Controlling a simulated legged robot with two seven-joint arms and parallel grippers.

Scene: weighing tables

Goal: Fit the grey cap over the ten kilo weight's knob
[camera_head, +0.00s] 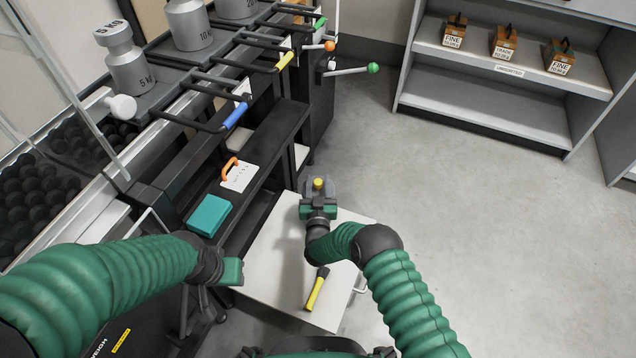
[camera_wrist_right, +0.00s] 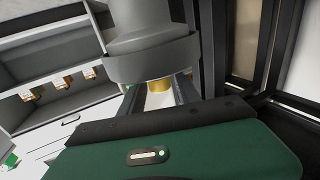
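The ten kilo weight (camera_head: 190,26) is a grey cylinder marked 10 KG, upright on the dark platform at upper left; its top is cut off by the picture's edge. My right gripper (camera_head: 318,186) is over the white table, well apart from the weight. It appears shut on a grey cap with a yellow piece, small in the head view. In the right wrist view the grey cap (camera_wrist_right: 150,62) looks like a tapered cylinder with a wide collar, and its yellow piece lies between the fingers. My left gripper (camera_head: 232,272) is at lower left; its fingers are not clear.
A five kilo weight (camera_head: 127,62) and a partly cut-off twenty kilo weight (camera_head: 238,8) flank the ten kilo weight. Black bars and coloured lever handles (camera_head: 235,115) edge the platform. A teal box (camera_head: 208,215) and yellow-handled tool (camera_head: 316,290) lie nearby. Open floor lies right.

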